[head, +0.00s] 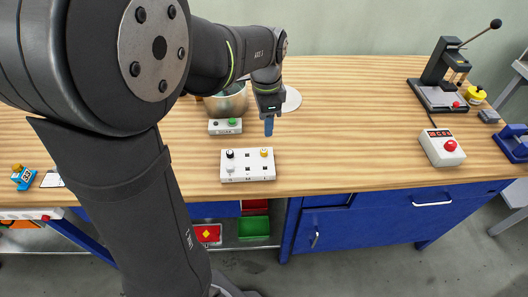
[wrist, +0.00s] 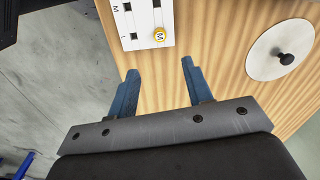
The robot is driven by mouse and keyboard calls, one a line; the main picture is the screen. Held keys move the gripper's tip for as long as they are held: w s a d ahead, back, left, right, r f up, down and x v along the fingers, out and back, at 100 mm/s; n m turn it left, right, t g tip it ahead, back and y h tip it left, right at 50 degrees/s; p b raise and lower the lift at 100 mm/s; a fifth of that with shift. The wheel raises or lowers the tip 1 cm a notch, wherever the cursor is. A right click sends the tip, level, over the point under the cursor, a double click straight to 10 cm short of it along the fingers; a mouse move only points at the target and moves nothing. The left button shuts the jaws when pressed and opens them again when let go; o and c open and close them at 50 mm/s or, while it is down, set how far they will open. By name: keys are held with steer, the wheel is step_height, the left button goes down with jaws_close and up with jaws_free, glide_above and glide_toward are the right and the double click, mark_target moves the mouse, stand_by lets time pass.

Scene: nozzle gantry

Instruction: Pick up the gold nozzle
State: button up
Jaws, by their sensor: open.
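The gold nozzle (head: 264,152) stands in the back right part of a white nozzle rack (head: 248,175) on the wooden table. In the wrist view the gold nozzle (wrist: 160,34) has a round top marked M and sits near the rack's edge. My gripper (head: 268,133) is just behind the rack in the head view. Its blue fingers are apart and empty in the wrist view (wrist: 159,66), with the nozzle beyond the gap between the tips, not between them. I cannot tell the exact height of the tips.
A black nozzle (head: 231,154) and a pale one (head: 230,168) stand in the rack's left side. Behind are a white box with a green button (head: 232,122), a metal bowl (head: 228,102) and a white disc (wrist: 264,58) with a dark knob. A red-button box (head: 450,146) is at right.

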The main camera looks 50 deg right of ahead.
mark_target(265, 150)
step_height(265, 150, down, 11)
steer(key=shift+w+f, duration=0.15)
steer(key=shift+f, duration=0.05)
stand_by(0.3)
jaws_close()
